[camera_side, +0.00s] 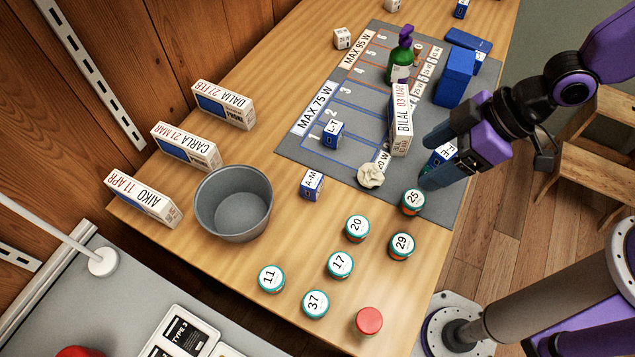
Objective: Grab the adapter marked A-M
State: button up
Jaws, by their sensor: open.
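The adapter marked A-M (312,185) is a small white and blue block. It stands on the bare wood just off the grey mat's near left edge, right of the grey bucket. My gripper (428,160) is open at the right side of the mat, well to the right of the A-M adapter. A blue and white adapter marked F-E (443,153) is beside my fingers and partly hidden by them; I cannot tell whether they touch it. Another adapter, marked L-T (332,134), stands on the mat in the MAX 75 W area.
A grey bucket (233,204) stands left of A-M. A crumpled pale ball (371,176) and the BILAL box (401,118) lie between A-M and my gripper. Several numbered jars, such as 20 (356,228), stand in front. A green bottle (401,62) and blue box (455,76) stand farther back.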

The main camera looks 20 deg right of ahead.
aim_at(315, 181)
jog(key=shift+w+a+f+m+t+y, duration=0.25)
jog(key=shift+w+a+f+t+y, duration=0.65)
jog(key=shift+w+a+f, duration=1)
jog(key=shift+w+a+f+m+t+y, duration=0.3)
jog(key=shift+w+a+f+t+y, duration=0.6)
jog(key=shift+a+f, duration=1.7)
jog(key=shift+w+a+f+m+t+y, duration=0.25)
jog(key=shift+w+a+f+t+y, duration=0.25)
jog(key=shift+w+a+f+t, duration=1.25)
jog(key=f, duration=0.2)
jog(key=f+g, duration=0.1)
jog(key=shift+a+f, duration=0.25)
jog(key=shift+f, duration=0.1)
jog(key=shift+x, duration=1.1)
jog(key=shift+w+a, duration=0.3)
jog(key=shift+a, duration=0.05)
jog(key=c, duration=1)
